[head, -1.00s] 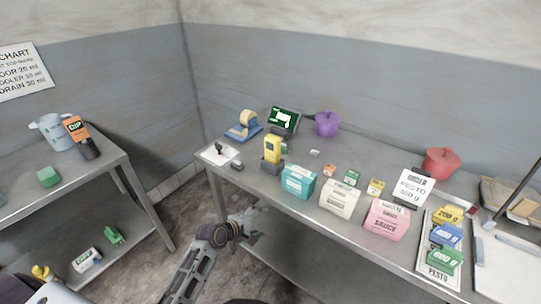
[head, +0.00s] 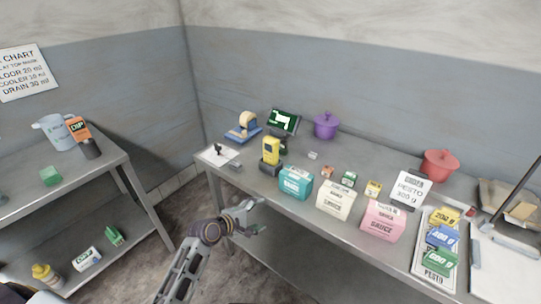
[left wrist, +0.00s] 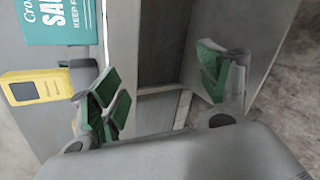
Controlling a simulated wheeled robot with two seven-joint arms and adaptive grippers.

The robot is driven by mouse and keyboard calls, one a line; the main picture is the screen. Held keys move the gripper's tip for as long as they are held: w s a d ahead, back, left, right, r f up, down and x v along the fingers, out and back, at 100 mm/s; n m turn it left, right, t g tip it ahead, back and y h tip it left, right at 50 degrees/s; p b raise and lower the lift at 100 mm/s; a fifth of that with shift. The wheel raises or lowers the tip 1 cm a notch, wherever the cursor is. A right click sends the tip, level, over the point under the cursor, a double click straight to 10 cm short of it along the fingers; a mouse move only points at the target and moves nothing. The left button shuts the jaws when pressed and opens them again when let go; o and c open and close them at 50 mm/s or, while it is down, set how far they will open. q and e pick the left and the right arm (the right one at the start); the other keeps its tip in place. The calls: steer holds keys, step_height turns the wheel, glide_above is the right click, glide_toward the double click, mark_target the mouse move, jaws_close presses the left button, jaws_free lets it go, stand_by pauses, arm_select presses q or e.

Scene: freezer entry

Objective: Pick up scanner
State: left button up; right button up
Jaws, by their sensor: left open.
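The yellow scanner (head: 271,149) with a dark screen stands upright in a dark cradle (head: 270,169) on the steel table. It also shows at the left side of the left wrist view (left wrist: 36,87). My left gripper (head: 254,217) is open and empty in front of the table's front edge, below and apart from the scanner. In the left wrist view its green-padded fingers (left wrist: 160,86) are spread, with the scanner outside them to the left. My right gripper is not in view.
A teal carton (head: 296,183) stands just right of the scanner, with cream (head: 335,200) and pink (head: 382,220) cartons beyond. The table's front edge (head: 300,218) lies beside my gripper.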

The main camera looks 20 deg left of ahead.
arm_select(q)
steer(key=r, duration=0.1)
steer(key=n+t, duration=0.6)
steer(key=n, duration=0.8)
glide_toward(268, 147)
steer(key=v, duration=0.2)
steer(key=shift+a+f+h, duration=0.15)
steer(key=shift+a+h, duration=0.1)
steer(key=shift+h, duration=0.15)
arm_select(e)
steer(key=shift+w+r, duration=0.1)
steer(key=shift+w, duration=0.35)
arm_select(q)
steer(key=shift+w, duration=0.15)
steer(key=x, duration=0.6)
steer(key=shift+d, duration=0.1)
steer(key=shift+x, duration=1.2)
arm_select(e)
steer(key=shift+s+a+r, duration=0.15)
